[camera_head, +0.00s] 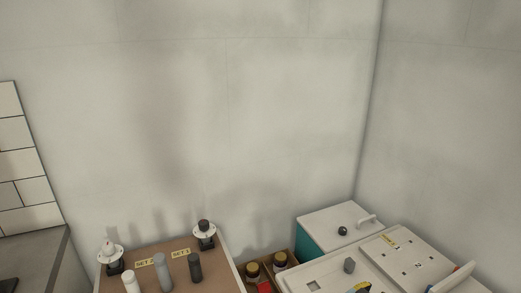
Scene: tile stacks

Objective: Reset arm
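My gripper and arm are not in view. The head camera looks over a plain grey wall corner (290,110), with furniture and objects only along the bottom edge.
A brown-topped table (219,257) at bottom centre-left bears two white discs with posts, several cylinders and yellow labels. Dark-lidded jars (280,260) stand in a wooden box beside it. A teal-and-white box (336,222) and white panels (413,262) fill the bottom right. White tiles (22,165) are at left.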

